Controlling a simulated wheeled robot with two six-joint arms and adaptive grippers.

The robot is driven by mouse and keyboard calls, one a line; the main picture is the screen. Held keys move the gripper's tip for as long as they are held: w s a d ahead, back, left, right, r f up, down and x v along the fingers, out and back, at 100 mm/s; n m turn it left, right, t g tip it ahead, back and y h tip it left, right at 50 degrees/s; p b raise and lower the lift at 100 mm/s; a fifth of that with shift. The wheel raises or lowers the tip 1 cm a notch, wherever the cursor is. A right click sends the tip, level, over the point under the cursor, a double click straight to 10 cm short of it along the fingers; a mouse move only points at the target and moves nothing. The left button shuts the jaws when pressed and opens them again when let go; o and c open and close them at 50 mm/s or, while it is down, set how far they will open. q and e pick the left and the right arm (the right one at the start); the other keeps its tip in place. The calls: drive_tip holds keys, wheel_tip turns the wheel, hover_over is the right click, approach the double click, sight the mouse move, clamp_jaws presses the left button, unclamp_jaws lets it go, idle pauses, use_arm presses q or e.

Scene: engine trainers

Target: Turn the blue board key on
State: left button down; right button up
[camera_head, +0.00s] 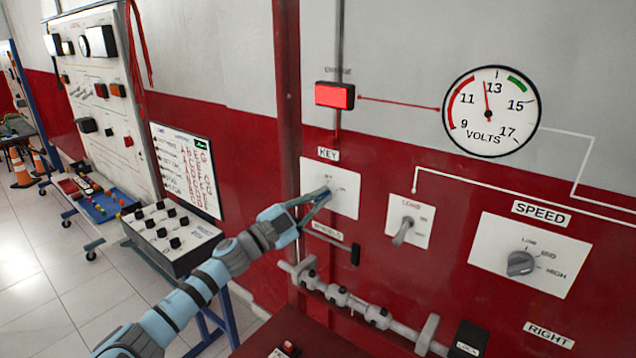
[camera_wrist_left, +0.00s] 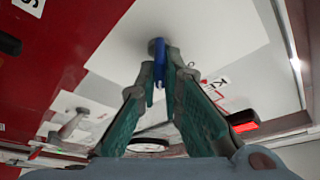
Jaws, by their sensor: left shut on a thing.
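The blue key (camera_wrist_left: 159,60) sits in its lock on the white KEY plate (camera_head: 347,201), which is fixed to the red and white board. My left gripper (camera_head: 322,196) reaches the plate from the lower left and is shut on the key. In the left wrist view its two green-padded fingers (camera_wrist_left: 161,72) close around the blue key from both sides. In the head view the fingers mostly hide the key, and its exact angle cannot be told. My right gripper is not in view.
A red indicator (camera_head: 335,95) above the plate looks lit. The volts gauge (camera_head: 490,111) needle points between 11 and 13. A toggle switch (camera_head: 403,231) and a speed knob (camera_head: 520,263) are to the right. A black-ended lever (camera_head: 355,254) and grey pipework (camera_head: 350,303) lie below.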

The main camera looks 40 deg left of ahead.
use_arm(q)
drive_tip(key=shift+r+m+g+h+p, duration=0.1)
drive_tip(key=shift+m+g+h+p, duration=0.4)
drive_tip(key=shift+m+p, duration=0.9)
drive_tip(key=shift+m+b, duration=0.4)
drive_tip(key=shift+m, duration=0.2)
drive_tip(key=c, duration=1.7)
unclamp_jaws()
drive_tip(key=v, duration=1.2)
